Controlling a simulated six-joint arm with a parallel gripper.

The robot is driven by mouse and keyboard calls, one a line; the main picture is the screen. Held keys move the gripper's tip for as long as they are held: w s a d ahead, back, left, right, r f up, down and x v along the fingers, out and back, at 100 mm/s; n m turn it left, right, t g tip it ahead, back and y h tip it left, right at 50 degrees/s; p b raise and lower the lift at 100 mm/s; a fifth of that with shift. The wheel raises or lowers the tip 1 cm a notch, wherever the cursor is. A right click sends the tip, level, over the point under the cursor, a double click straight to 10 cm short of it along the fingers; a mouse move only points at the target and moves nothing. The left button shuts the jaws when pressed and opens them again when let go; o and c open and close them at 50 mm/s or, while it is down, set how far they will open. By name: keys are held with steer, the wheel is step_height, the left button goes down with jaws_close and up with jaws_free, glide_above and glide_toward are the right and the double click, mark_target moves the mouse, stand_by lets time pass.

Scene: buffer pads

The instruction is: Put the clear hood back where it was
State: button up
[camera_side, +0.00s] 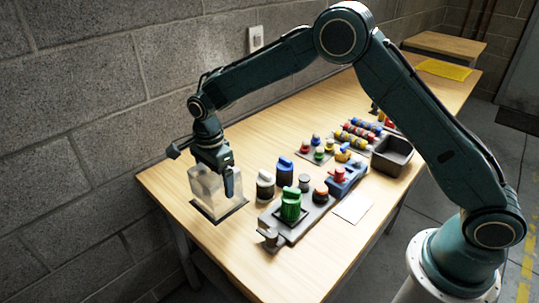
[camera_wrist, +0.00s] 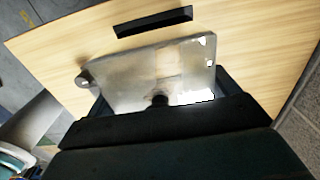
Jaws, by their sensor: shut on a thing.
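The clear hood (camera_side: 205,187) is a see-through, box-shaped cover at the left end of the table. My gripper (camera_side: 216,178) points down and is shut on the hood's upper part. In the wrist view the hood's pale top (camera_wrist: 150,72) lies between the jaws of my gripper (camera_wrist: 160,98). A dark flat pad (camera_side: 236,208) shows under and around the hood's base; a black strip of it (camera_wrist: 152,21) shows beyond the hood in the wrist view, with bare wood between. I cannot tell whether the hood touches the pad.
Farther back are a dark open bin (camera_side: 392,155) and several coloured knobs. A block wall runs close behind the table.

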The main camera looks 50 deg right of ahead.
steer(key=shift+f, duration=1.7)
steer(key=shift+f, duration=1.1)
stand_by(0.6)
steer(key=o, duration=0.9)
step_height(320, 180, up, 14)
steer(key=shift+f, duration=0.2)
steer(key=shift+r, duration=0.1)
